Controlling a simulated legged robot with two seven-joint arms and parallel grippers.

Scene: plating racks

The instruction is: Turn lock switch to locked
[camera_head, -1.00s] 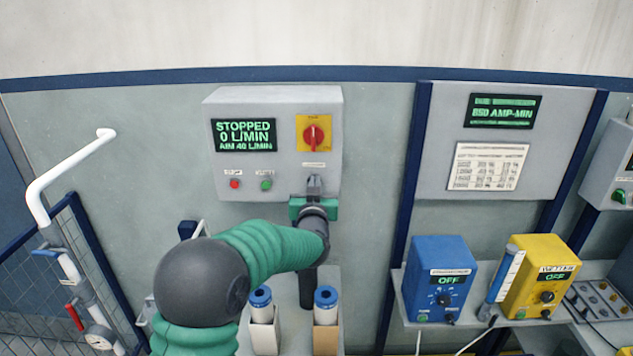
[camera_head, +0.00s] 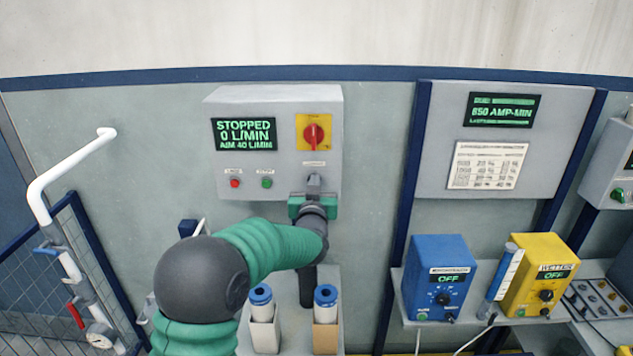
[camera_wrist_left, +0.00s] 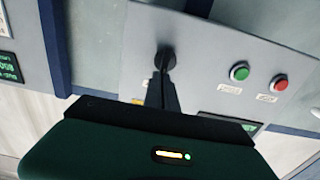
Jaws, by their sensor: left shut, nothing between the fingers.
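A grey control box (camera_head: 272,105) hangs on the wall, its screen reading STOPPED, 0 L/MIN, AIM 40 L/MIN. My left gripper (camera_head: 313,182) is shut and empty, with its fingertips at the lower right of the box front, just below a small label. In the left wrist view, the shut fingers (camera_wrist_left: 160,90) point at a small round black switch (camera_wrist_left: 165,58) on the box front. The fingertips overlap it there; I cannot tell whether they touch it. The fingers hide the switch in the head view, and its setting cannot be read. My right gripper is not in view.
A red rotary knob on a yellow plate (camera_head: 313,133) sits above the fingers. A red button (camera_head: 235,183) and green button (camera_head: 267,183) are to their left. Two blue-capped cylinders (camera_head: 325,297) stand below. Blue (camera_head: 438,277) and yellow (camera_head: 540,275) units stand right.

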